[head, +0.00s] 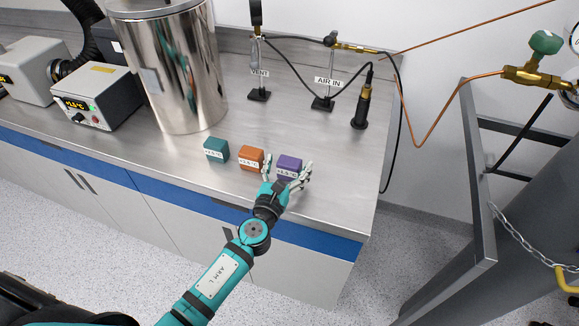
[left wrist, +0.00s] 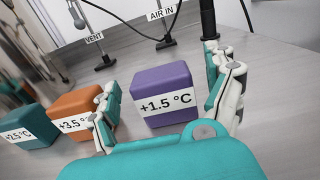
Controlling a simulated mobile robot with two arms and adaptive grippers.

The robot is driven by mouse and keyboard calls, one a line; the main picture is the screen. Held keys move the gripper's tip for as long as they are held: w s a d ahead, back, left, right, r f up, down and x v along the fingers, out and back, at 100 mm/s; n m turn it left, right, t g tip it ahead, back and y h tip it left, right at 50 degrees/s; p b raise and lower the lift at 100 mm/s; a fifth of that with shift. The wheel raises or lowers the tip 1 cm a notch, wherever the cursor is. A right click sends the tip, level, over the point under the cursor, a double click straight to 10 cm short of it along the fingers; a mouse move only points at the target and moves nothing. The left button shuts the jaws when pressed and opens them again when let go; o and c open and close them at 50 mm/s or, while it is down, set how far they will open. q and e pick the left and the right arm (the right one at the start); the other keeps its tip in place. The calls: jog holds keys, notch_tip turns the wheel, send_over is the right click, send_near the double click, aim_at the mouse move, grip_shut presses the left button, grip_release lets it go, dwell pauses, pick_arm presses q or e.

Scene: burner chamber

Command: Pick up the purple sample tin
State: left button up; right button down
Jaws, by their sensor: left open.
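The purple sample tin (head: 289,164) stands upright on the steel bench, at the right end of a row of tins. It has a white label, which reads +1.5 °C in the left wrist view (left wrist: 163,86). My left gripper (head: 287,172) is open at the near side of the purple tin. In the left wrist view its two fingers (left wrist: 168,100) are spread, one on each side of the tin, and the tin's face shows between them. I cannot tell whether either finger touches it. My right gripper is not in view.
An orange tin (head: 250,157) stands close left of the purple one, near the left finger. A teal tin (head: 216,150) is further left. A large steel vessel (head: 178,75) stands behind them. The VENT stand (head: 259,94), AIR IN stand (head: 322,102) and black torch (head: 361,110) are behind.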

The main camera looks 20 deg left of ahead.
pick_arm(q)
jog(key=shift+w+f, duration=0.1)
jog(key=shift+w, duration=0.4)
jog(key=shift+s, duration=0.15)
jog(key=shift+c, duration=1.4)
jog(key=c, duration=1)
